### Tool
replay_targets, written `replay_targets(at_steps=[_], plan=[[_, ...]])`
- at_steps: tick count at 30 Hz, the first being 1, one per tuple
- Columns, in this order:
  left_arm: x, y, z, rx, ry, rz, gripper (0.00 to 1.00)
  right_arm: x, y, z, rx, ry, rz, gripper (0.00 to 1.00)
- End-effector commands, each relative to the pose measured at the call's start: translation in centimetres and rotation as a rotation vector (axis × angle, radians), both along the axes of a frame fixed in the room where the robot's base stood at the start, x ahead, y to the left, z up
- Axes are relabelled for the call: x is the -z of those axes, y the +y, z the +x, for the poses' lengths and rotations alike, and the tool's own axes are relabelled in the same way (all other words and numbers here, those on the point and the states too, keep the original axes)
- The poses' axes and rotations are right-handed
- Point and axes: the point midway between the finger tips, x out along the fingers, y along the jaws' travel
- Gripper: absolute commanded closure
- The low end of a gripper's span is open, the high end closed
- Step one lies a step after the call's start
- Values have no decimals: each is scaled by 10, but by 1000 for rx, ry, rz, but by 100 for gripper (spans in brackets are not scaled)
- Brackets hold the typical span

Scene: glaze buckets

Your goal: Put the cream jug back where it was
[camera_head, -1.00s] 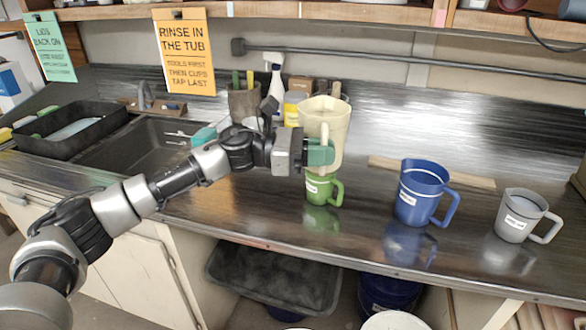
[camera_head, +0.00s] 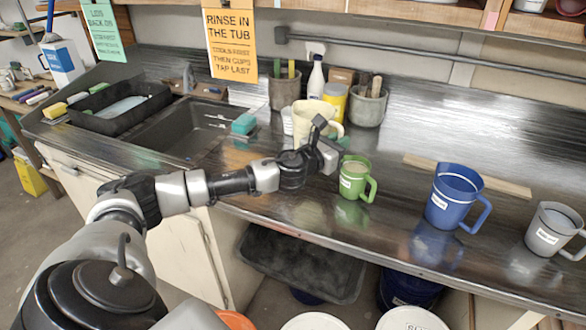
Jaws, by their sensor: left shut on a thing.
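The cream jug (camera_head: 303,119) is upright near the back of the counter, by the sink's right side, partly hidden behind my left wrist. My left gripper (camera_head: 332,144) is shut on the cream jug; its fingertips are hard to make out against it. I cannot tell whether the jug's base touches the counter. The green jug (camera_head: 351,183) stands just in front and to the right of my left gripper. My right gripper is not in view.
A blue jug (camera_head: 449,204) and a grey jug (camera_head: 548,234) stand further right. Behind the cream jug are tool pots (camera_head: 367,107), a yellow tub (camera_head: 335,94) and a white bottle (camera_head: 316,79). A wooden strip (camera_head: 470,178) lies on the counter. The sink (camera_head: 190,128) is left.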

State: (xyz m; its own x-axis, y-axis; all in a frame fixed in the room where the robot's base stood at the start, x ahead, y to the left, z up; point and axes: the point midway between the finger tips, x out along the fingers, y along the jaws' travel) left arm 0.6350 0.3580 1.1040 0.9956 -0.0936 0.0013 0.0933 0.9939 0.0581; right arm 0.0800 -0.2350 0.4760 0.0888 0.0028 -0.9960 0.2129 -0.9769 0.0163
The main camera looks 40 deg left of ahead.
Motion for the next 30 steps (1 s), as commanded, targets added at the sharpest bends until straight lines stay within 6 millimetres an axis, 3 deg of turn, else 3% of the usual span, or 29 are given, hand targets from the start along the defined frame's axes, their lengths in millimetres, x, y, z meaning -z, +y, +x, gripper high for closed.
replay_targets(at_steps=[15,23,30], plan=[[61,96,-13,-16,-2,1,100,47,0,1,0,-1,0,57],[69,116,-15,-12,-4,1,100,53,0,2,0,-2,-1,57],[99,116,-15,-12,-2,-3,100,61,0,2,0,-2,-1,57]])
